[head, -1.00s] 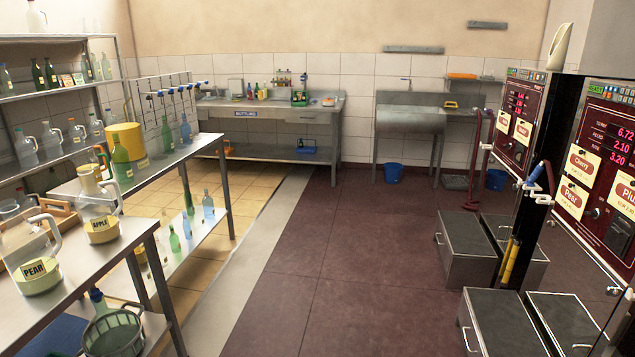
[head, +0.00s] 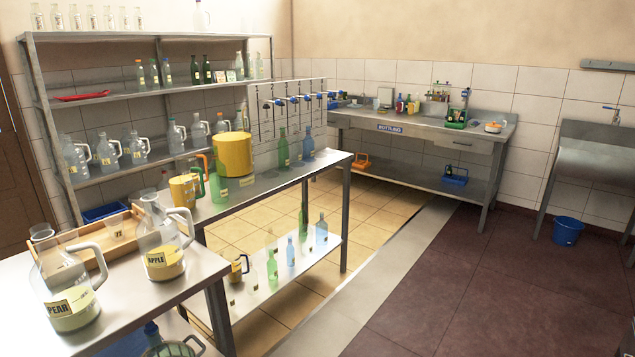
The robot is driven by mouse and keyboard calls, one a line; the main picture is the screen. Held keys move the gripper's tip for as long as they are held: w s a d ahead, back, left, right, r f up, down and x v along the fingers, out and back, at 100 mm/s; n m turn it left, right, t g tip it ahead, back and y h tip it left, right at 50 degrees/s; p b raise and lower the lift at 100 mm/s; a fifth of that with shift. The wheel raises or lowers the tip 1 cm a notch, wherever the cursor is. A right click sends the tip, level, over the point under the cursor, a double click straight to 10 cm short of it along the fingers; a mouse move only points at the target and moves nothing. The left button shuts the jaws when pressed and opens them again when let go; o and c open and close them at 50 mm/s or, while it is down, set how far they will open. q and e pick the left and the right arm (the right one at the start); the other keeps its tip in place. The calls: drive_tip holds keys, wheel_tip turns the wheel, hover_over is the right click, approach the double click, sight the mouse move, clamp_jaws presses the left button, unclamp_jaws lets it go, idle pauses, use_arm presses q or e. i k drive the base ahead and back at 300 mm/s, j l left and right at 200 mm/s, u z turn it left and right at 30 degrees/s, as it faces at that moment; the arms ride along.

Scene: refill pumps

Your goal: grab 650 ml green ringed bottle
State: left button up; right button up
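Several green bottles are in the head view, and I cannot tell which is the 650 ml ringed one. A green bottle (head: 283,150) stands upright on the middle metal table beside a blue bottle (head: 308,146). On that table's lower shelf are a darker green bottle (head: 303,224) and a light green bottle (head: 272,266). Two dark green bottles (head: 206,70) stand on the back rack. Rings and volume markings are too small to make out. Neither of my grippers is in view.
Pear (head: 70,304) and apple (head: 163,262) jugs stand on the near table beside a wooden tray (head: 94,252). A large yellow container (head: 234,154) stands on the middle table. The bottling bench (head: 415,130) is at the back. The dark red floor (head: 480,270) at right is clear.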

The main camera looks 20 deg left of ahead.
sight(216, 171)
drive_tip(key=i+u, duration=0.3)
drive_tip(key=i, duration=1.45)
drive_tip(key=i+l+u, duration=0.35)
drive_tip(key=i+u, duration=0.15)
drive_tip(key=i, duration=0.2)
drive_tip(key=i+l+u, duration=0.5)
drive_tip(key=i+l, duration=0.1)
drive_tip(key=i, duration=0.1)
